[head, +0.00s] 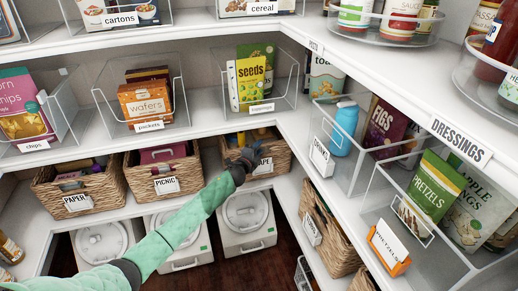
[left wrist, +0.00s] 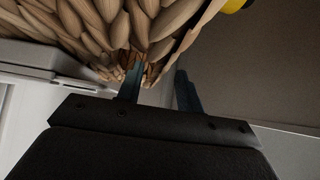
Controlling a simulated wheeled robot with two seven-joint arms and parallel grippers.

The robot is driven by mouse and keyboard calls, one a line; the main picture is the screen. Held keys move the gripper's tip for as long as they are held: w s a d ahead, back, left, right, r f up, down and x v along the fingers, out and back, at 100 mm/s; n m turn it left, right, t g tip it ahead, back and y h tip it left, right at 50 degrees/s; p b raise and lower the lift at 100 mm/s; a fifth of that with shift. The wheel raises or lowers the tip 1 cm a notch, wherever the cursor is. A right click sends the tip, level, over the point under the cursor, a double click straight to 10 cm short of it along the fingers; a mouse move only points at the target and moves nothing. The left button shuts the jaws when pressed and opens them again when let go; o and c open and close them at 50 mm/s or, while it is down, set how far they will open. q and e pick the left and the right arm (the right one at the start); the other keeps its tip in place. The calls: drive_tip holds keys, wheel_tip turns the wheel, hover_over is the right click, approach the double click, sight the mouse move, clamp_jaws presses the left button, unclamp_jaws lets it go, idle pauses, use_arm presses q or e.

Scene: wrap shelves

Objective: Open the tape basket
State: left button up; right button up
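A woven wicker basket (head: 283,152) stands at the right end of the back lower shelf, with a white label (head: 262,167) partly hidden by my gripper and not readable. Yellow and blue items show inside it. My left gripper (head: 250,157) is at the front of this basket, covering part of its front wall. In the left wrist view its two fingers (left wrist: 158,92) are apart, close below the wicker (left wrist: 150,45). I cannot tell whether they touch it. A yellow thing (left wrist: 235,5) shows at the top edge. My right gripper is not in view.
PICNIC (head: 165,195) and PAPER (head: 105,192) wicker baskets stand to the left on the same shelf. Clear bins, including packets (head: 135,120), stand above. White lidded containers (head: 248,235) stand below. Another shelf (head: 345,235) runs along the right.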

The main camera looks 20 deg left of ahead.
use_arm(q)
drive_tip(key=shift+w, duration=0.35)
drive_tip(key=shift+d, duration=0.1)
clamp_jaws()
drive_tip(key=shift+s, duration=0.1)
